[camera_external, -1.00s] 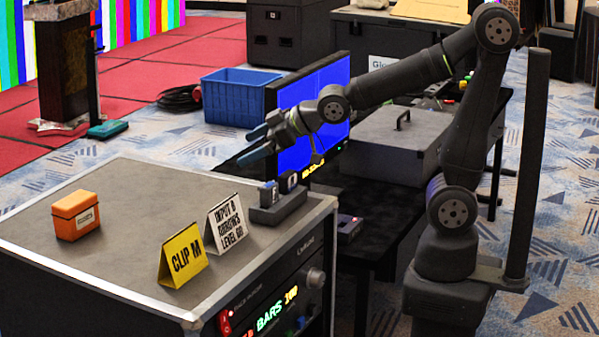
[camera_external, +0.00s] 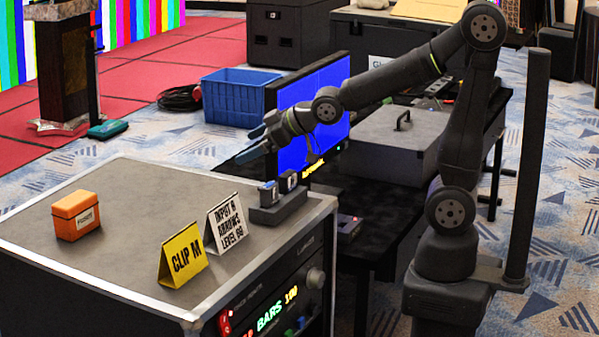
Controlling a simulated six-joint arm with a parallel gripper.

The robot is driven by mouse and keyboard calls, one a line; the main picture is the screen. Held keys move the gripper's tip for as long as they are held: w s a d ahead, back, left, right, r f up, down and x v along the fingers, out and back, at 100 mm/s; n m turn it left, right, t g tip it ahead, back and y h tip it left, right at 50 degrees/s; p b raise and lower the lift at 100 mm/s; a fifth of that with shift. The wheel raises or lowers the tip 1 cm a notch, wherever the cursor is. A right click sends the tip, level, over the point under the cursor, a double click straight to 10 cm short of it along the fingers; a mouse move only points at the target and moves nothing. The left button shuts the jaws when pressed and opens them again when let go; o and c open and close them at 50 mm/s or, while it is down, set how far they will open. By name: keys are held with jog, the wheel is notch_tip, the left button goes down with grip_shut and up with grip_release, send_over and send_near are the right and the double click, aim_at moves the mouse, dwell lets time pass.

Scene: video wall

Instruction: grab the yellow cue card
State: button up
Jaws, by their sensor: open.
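The yellow cue card (camera_external: 183,255) is a folded tent card reading "CLIP M". It stands upright near the front edge of the grey cabinet top (camera_external: 120,215). My gripper (camera_external: 247,145) is open and empty, with blue-grey fingers pointing left. It is in the air above the far right part of the cabinet, up and to the right of the yellow card and well apart from it.
A white tent card (camera_external: 227,227) stands right beside the yellow one. A small dark dock (camera_external: 279,205) sits at the cabinet's right edge. An orange box (camera_external: 77,215) is at the left. A monitor (camera_external: 310,110) with a blue screen stands behind my gripper.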

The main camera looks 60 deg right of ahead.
dwell(0.5)
jog(key=w+a+r+n+g+y, duration=0.1)
jog(key=a+n, duration=0.4)
jog(key=a, duration=0.2)
jog(key=w+a+r+n+g, duration=0.2)
jog(key=a+n, duration=0.2)
jog(key=a, duration=0.3)
notch_tip(320, 180, up, 8)
jog(key=r+n+g+h, duration=0.1)
jog(key=n+g+h, duration=0.25)
jog(key=n, duration=1.95)
send_over(178, 256)
jog(key=s+d, duration=0.2)
jog(key=s, duration=0.3)
jog(key=shift+g, duration=0.25)
jog(key=x, duration=1.7)
jog(key=shift+w+d+f, duration=0.1)
jog(key=shift+d+f, duration=0.1)
jog(key=shift+f, duration=0.2)
jog(key=c, duration=0.6)
